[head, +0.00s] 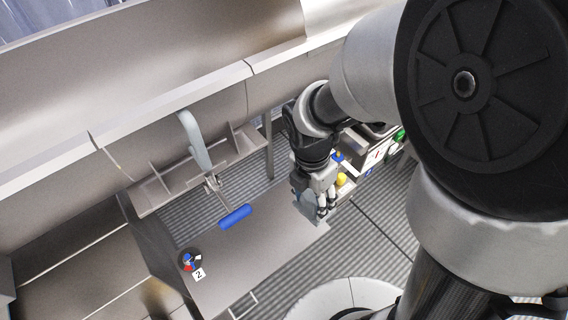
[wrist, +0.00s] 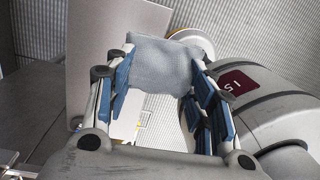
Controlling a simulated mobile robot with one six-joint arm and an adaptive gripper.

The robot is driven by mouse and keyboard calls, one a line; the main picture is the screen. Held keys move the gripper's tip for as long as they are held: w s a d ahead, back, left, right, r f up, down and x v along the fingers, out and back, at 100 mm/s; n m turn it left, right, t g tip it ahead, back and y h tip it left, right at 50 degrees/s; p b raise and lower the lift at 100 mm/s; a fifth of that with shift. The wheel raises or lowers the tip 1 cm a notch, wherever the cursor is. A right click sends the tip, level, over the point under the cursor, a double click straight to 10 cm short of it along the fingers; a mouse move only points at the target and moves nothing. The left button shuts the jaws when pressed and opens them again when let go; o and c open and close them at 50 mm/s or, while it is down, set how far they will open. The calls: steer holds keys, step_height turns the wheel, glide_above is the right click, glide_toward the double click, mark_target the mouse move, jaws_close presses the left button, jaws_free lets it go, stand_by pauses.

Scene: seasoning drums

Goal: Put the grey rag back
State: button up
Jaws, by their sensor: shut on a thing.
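My gripper (head: 315,196) is shut on the grey rag (head: 307,208), held above the right end of a flat metal surface (head: 240,250). In the wrist view the grey rag (wrist: 160,66) is a light grey woven cloth spanning between the two blue-padded fingers of my gripper (wrist: 155,75). Its lower part hangs between the fingers. I cannot tell from these views whether the rag touches the surface below.
A blue roller-shaped handle (head: 236,217) sticks out above the metal surface. Metal troughs run along the back. Coloured items (head: 342,180) stand behind my gripper.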

steer(key=w+a+r+y, duration=0.1)
steer(key=w+a+r, duration=0.15)
steer(key=a, duration=0.35)
steer(key=shift+m, duration=0.4)
steer(key=f+b, duration=0.1)
steer(key=f, duration=0.4)
steer(key=f+b, duration=0.2)
steer(key=f, duration=0.3)
steer(key=f+b, duration=0.1)
steer(key=f, duration=0.4)
steer(key=shift+w+d+f, duration=0.15)
steer(key=shift+w, duration=0.25)
step_height(320, 180, down, 5)
steer(key=shift+f+b, duration=0.1)
steer(key=shift+b, duration=0.8)
steer(key=shift+c, duration=0.4)
steer(key=o, duration=1)
steer(key=shift+r, duration=0.25)
step_height(320, 180, up, 12)
steer(key=p, duration=0.3)
steer(key=shift+p, duration=0.35)
